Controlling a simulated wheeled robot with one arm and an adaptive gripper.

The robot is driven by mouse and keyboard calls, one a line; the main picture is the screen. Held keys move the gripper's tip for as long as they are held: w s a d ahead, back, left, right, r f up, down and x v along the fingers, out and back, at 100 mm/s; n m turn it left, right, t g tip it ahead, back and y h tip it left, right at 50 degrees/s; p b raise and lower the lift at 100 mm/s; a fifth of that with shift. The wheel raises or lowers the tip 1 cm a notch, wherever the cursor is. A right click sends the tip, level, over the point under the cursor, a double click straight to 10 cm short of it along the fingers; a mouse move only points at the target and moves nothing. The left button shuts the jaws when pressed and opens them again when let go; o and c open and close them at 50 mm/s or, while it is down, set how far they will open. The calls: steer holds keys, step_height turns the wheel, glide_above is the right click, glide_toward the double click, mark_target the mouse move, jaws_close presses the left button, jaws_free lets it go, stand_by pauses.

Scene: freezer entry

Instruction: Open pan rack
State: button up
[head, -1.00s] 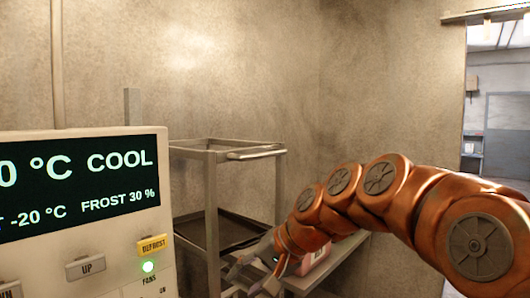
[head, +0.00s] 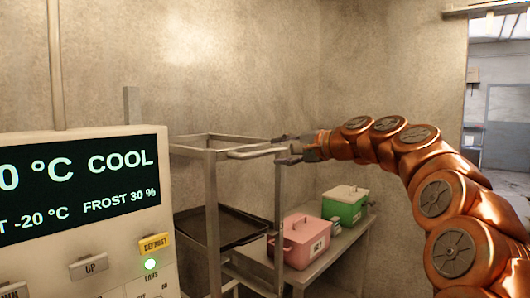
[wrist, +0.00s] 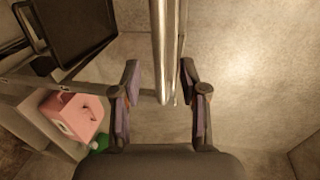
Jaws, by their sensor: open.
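The pan rack (head: 211,215) is a grey metal frame standing behind the control panel, with a dark pan (head: 225,222) in it. A horizontal bar handle (head: 257,152) is at its top front. My gripper (head: 283,148) is at the right end of this handle, its fingers open. In the wrist view the handle (wrist: 163,50) runs down from the top edge, and its end lies between the two open fingers of my gripper (wrist: 160,85). I see gaps between the bar and both fingers there. The dark pan (wrist: 78,30) shows at upper left.
A control panel (head: 80,250) with a lit display fills the left foreground. A pink box (head: 300,240) and a green box (head: 345,203) stand on a low shelf right of the rack. Bare walls stand behind, and a doorway (head: 500,100) opens at far right.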

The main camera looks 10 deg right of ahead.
mark_target(267, 152)
steer(key=p+x, duration=0.1)
steer(key=x, duration=0.5)
steer(key=shift+c, duration=0.3)
jaws_close()
stand_by(0.4)
